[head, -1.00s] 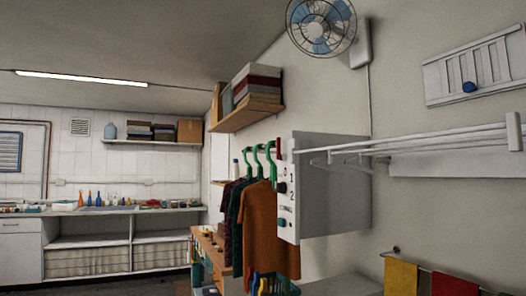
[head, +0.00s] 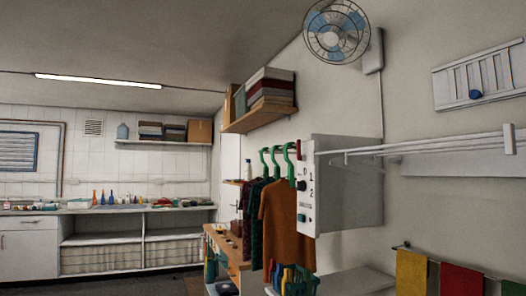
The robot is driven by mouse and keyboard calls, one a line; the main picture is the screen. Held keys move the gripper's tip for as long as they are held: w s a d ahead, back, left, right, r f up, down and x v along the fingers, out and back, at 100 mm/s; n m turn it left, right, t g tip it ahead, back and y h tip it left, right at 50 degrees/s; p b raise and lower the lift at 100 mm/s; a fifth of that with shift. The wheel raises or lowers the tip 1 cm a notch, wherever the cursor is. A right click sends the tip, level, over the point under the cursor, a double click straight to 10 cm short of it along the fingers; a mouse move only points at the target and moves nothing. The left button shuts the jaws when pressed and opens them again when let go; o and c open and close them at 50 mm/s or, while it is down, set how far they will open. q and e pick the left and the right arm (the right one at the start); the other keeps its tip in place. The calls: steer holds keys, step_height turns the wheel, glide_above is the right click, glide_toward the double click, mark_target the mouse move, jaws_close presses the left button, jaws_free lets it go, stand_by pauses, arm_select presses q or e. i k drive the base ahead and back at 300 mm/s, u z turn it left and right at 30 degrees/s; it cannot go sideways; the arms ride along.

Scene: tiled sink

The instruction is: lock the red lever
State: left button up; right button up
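A grey box (head: 345,190) is mounted on the right wall, with a white front panel that I see at a steep angle. A small dark red part (head: 306,147) sits at the top of that panel; it may be the red lever, but it is too small to tell its position or whether it is locked. Below it are a black knob (head: 301,186), the markings "1" and "2", and a teal knob (head: 302,217). Neither of my grippers shows in the head view.
Shirts on green hangers, including an orange shirt (head: 280,222), hang just left of the box. A white drying rack (head: 430,145) juts out at right. A fan (head: 336,31) is above. Coloured cloths (head: 411,276) hang at lower right. Open floor (head: 130,287) shows at lower left.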

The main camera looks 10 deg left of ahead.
mark_target(302, 158)
steer(key=i, duration=0.45)
steer(key=k, duration=0.65)
steer(key=u, duration=0.65)
steer(key=i, duration=0.95)
steer(key=u, duration=0.2)
